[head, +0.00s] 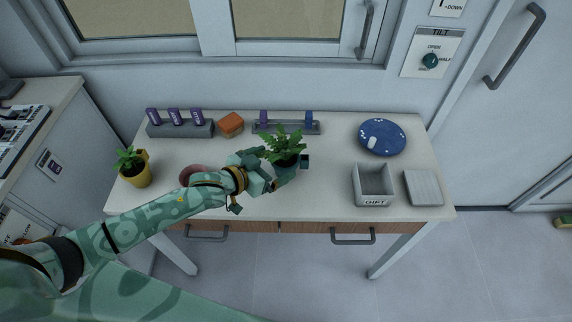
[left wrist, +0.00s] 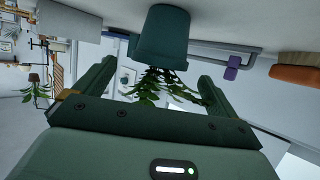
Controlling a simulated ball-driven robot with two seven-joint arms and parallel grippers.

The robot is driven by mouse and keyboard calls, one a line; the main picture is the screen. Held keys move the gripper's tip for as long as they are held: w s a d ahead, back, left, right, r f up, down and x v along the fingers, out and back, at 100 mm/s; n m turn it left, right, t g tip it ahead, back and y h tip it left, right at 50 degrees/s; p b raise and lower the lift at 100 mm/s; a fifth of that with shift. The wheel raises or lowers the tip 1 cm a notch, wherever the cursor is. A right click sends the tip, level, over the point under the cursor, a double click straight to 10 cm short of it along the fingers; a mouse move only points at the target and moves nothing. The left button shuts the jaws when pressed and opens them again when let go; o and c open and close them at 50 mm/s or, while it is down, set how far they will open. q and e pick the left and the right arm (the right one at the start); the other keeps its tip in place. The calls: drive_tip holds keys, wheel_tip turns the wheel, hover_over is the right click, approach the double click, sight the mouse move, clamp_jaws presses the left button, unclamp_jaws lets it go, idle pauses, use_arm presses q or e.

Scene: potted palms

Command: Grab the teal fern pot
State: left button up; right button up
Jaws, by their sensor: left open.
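The teal fern pot (head: 288,168) stands upright on the white table, right of centre, with green fern leaves (head: 284,145) above its rim. My left gripper (head: 283,171) reaches it from the left, with the pot between its fingers or just at their tips. In the left wrist view the teal pot (left wrist: 163,38) appears upside down, beyond the open fingers (left wrist: 155,85), with its leaves hanging between them. I cannot tell whether either finger touches the pot. My right gripper is not in view.
A yellow pot with a plant (head: 136,174) stands at the left, and a reddish round thing (head: 193,174) is partly hidden by my arm. Purple-tagged racks (head: 181,130), an orange block (head: 231,124), a blue plate (head: 382,137), a grey box (head: 373,185) and a grey slab (head: 423,188) surround it.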

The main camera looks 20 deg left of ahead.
sight(282, 160)
use_arm(q)
drive_tip(key=b+x, duration=0.1)
drive_tip(key=x, duration=0.3)
drive_tip(key=shift+f, duration=0.25)
drive_tip(key=shift+r, duration=0.1)
drive_tip(key=shift+c, duration=0.4)
drive_tip(key=c, duration=1)
drive_tip(key=shift+c, duration=0.2)
drive_tip(key=shift+r, duration=0.1)
